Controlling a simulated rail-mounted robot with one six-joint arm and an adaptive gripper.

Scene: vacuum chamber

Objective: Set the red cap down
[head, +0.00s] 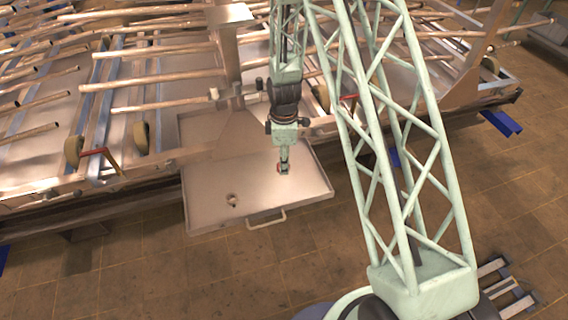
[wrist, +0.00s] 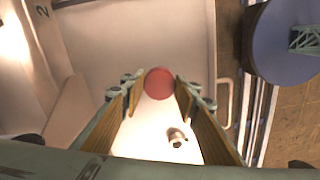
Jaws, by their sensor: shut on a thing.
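The red cap (wrist: 159,83) shows as a round red disc between the fingertips in the wrist view. I cannot tell how far the cap is above the tray floor. The tray has a low rim and a handle (head: 266,218) on its near side.
A small metal fitting (head: 232,200) stands on the tray, left of my gripper; it also shows in the wrist view (wrist: 177,138). Several pipes (head: 160,85) and a metal frame lie behind the tray. The tray floor right of the gripper is clear.

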